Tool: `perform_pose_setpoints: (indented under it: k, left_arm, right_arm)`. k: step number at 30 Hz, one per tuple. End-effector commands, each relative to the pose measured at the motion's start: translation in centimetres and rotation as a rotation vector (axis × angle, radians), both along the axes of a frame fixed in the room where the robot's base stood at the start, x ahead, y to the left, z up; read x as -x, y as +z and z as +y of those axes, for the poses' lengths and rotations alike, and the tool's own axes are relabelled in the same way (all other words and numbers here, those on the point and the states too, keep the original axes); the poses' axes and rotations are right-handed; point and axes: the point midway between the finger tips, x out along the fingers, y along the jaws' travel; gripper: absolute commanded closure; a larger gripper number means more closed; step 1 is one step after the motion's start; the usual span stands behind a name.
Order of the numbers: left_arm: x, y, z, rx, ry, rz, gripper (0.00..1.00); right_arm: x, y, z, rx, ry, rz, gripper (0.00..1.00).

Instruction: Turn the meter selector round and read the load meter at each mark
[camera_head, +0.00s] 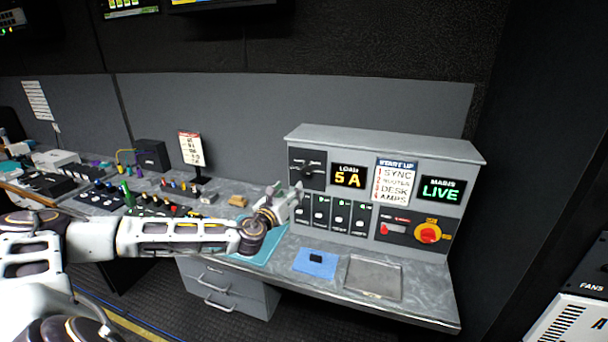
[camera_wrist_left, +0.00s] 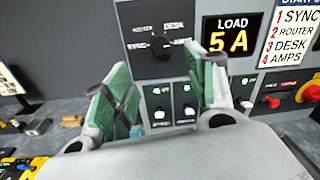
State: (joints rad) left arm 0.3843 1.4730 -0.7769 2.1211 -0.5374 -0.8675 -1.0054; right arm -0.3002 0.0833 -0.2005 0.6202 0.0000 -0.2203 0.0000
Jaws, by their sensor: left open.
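The meter selector is a black knob (camera_wrist_left: 159,46) on a dark plate, with the marks SYNC, ROUTER, DESK and AMPS around it in the left wrist view. I cannot tell which mark it points at. In the head view the selector (camera_head: 307,168) is at the panel's upper left. The load meter (camera_head: 348,177) beside it reads 5 A in yellow, also in the left wrist view (camera_wrist_left: 229,37). My left gripper (camera_head: 289,194) is open and empty, in front of the panel and below the selector. Its green-padded fingers (camera_wrist_left: 163,80) stand apart. My right gripper is not visible.
Below the selector is a row of breaker switches (camera_head: 340,217) with green lights. A start-up card (camera_head: 395,182), a MAINS LIVE display (camera_head: 440,189) and a red-yellow rotary switch (camera_head: 428,233) are to the right. A blue mat (camera_head: 314,264) and a grey tray (camera_head: 373,278) lie on the desk.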

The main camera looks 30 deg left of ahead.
Motion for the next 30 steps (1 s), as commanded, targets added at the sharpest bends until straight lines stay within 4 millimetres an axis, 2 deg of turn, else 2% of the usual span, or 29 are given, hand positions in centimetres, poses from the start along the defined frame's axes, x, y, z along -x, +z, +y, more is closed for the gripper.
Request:
perform_pose_setpoints:
  k: [11, 30]
  left_arm:
    - [-1.1, 0.1, 0.3, 0.003, 0.002, -0.001, 0.44]
    - [-5.8, 0.1, 1.1, 0.003, 0.002, -0.001, 0.44]
  right_arm:
    - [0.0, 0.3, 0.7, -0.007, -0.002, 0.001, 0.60]
    - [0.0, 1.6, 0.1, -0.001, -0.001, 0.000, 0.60]
